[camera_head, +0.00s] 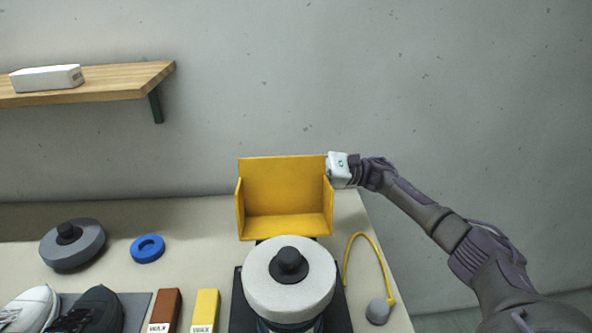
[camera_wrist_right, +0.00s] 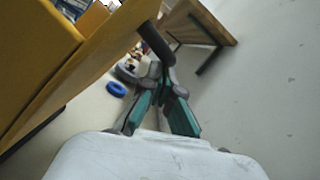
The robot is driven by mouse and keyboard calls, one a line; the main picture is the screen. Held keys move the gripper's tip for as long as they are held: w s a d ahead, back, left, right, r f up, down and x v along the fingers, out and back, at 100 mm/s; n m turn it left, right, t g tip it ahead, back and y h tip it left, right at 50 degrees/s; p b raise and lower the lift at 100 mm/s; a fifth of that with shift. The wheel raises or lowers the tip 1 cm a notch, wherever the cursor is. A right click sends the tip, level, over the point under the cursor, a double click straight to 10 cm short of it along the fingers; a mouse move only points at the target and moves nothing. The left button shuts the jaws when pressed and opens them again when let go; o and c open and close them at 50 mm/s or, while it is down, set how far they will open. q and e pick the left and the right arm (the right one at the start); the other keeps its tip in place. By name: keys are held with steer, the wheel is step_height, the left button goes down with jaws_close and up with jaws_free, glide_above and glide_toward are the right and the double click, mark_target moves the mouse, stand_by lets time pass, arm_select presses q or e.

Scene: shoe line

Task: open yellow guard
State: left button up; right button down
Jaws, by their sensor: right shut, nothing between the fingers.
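The yellow guard (camera_head: 285,185) stands upright behind the white round wheel (camera_head: 262,285), its hollow inner side facing me and the wheel uncovered from above. My right gripper (camera_head: 331,170) is at the guard's upper right edge. In the right wrist view the guard (camera_wrist_right: 35,50) fills the upper left, and my right gripper's fingers (camera_wrist_right: 162,75) are shut with nothing between them. A dark rounded bar (camera_wrist_right: 157,42) lies at the fingertips beside the guard's edge; I cannot tell whether they touch. My left gripper is not in view.
A yellow cord with a grey knob (camera_head: 377,311) lies right of the wheel. Brown (camera_head: 166,308) and yellow (camera_head: 206,308) wax bars, shoes (camera_head: 98,308), a blue ring (camera_head: 148,249) and a grey disc (camera_head: 73,246) are left. A wooden shelf (camera_head: 120,83) is on the wall.

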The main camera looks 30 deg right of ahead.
mark_target(301, 157)
steer(key=shift+s+a+r+n+g+b, duration=0.2)
steer(key=shift+s+r+n+b, duration=0.4)
steer(key=shift+b, duration=0.65)
steer(key=shift+s+a+r+n+g+b, duration=0.1)
steer(key=shift+s+a+r+n+b, duration=0.15)
steer(key=shift+r+n+b, duration=0.75)
steer(key=shift+b, duration=0.45)
steer(key=shift+s+r, duration=0.1)
steer(key=shift+r, duration=0.1)
steer(key=shift+d, duration=0.1)
steer(key=shift+s+d+f, duration=0.1)
steer(key=shift+d+f, duration=0.05)
steer(key=shift+d, duration=0.25)
steer(key=v, duration=1.1)
